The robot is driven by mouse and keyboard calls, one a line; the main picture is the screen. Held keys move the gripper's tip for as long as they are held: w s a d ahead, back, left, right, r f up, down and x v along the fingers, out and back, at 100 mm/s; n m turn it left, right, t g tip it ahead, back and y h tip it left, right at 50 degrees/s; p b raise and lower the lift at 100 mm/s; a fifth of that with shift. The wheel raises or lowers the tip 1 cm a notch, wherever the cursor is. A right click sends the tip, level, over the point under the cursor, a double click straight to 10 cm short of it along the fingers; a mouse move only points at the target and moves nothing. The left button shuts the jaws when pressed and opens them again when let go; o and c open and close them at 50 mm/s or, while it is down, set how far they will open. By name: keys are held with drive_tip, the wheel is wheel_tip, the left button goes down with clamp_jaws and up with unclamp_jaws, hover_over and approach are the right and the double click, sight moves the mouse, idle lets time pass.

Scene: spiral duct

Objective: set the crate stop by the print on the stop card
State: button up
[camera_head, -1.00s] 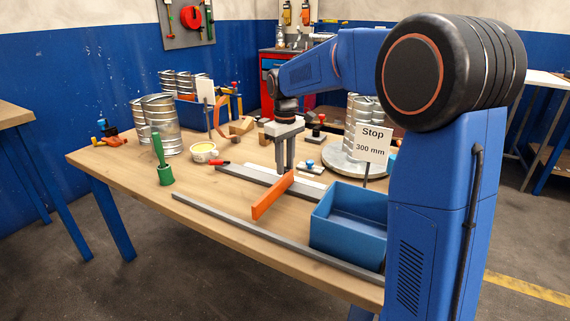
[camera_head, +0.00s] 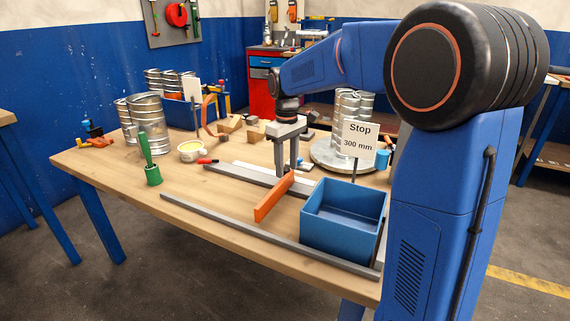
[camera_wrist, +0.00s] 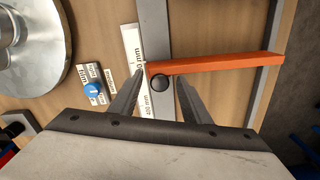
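The stop card (camera_head: 357,139) stands behind the blue crate and reads "Stop 300 mm". The crate stop is an orange bar (camera_head: 273,198) that crosses the grey rail (camera_head: 236,180); it also shows in the wrist view (camera_wrist: 215,63). A black knob (camera_wrist: 159,83) sits by the bar's rail end. My gripper (camera_head: 287,168) points down over the rail; in the wrist view its fingertips (camera_wrist: 160,77) lie either side of the knob, with a small gap visible. A white scale (camera_wrist: 134,55) beside the rail shows "400 mm" nearer my gripper; another label near the bar is hard to read.
The empty blue crate (camera_head: 341,215) stands right of the bar. A grey front strip (camera_head: 262,234) edges the table. A round metal turntable (camera_head: 330,158) with ducting stands behind.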

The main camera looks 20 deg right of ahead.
drive_tip(key=shift+r, duration=0.1)
wheel_tip(320, 180, up, 17)
idle(0.8)
drive_tip(key=shift+r, duration=0.1)
